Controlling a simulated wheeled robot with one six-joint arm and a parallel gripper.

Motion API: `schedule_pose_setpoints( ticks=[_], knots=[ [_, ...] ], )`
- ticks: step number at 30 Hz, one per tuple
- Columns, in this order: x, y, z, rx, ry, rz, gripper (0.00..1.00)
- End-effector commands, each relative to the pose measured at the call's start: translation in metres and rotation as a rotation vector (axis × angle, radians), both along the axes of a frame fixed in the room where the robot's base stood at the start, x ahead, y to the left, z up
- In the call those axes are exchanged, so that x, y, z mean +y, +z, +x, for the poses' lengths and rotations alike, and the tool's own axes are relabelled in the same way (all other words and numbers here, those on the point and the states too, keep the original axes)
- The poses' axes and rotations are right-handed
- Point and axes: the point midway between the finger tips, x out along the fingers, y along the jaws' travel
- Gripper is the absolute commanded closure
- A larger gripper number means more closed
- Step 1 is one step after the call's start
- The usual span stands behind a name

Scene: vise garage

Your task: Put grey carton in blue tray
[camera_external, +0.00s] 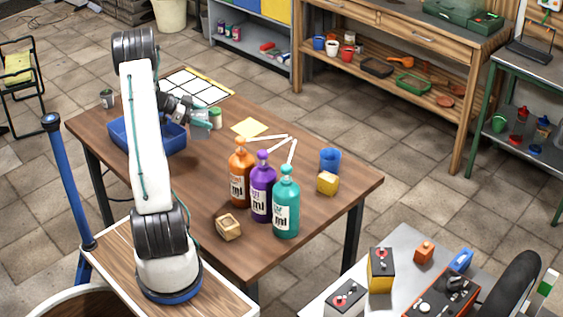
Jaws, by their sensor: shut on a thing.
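The blue tray (172,146) lies at the left end of the brown table, partly hidden behind my arm. The fingertips are small and partly hidden.
Next to the gripper stands a green-lidded jar (216,118). Orange (238,178), purple (262,190) and teal (286,205) pump bottles stand mid-table. A brown box (228,226), yellow block (327,183) and blue cup (330,159) are nearby.

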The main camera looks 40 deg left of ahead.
Motion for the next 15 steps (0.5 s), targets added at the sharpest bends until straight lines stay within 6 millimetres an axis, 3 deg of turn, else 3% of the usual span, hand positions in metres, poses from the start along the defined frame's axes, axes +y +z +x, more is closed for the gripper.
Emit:
schedule_pose_setpoints(
  ticks=[1, 6, 12, 15],
  knots=[
    [0.027, 0.001, -0.011, -0.002, 0.070, 0.005, 0.91],
    [0.103, 0.002, -0.045, -0.003, 0.294, 0.011, 0.91],
    [0.174, 0.006, -0.081, -0.005, 0.519, 0.010, 0.91],
    [0.198, 0.009, -0.090, -0.006, 0.604, 0.005, 0.91]
  ],
)
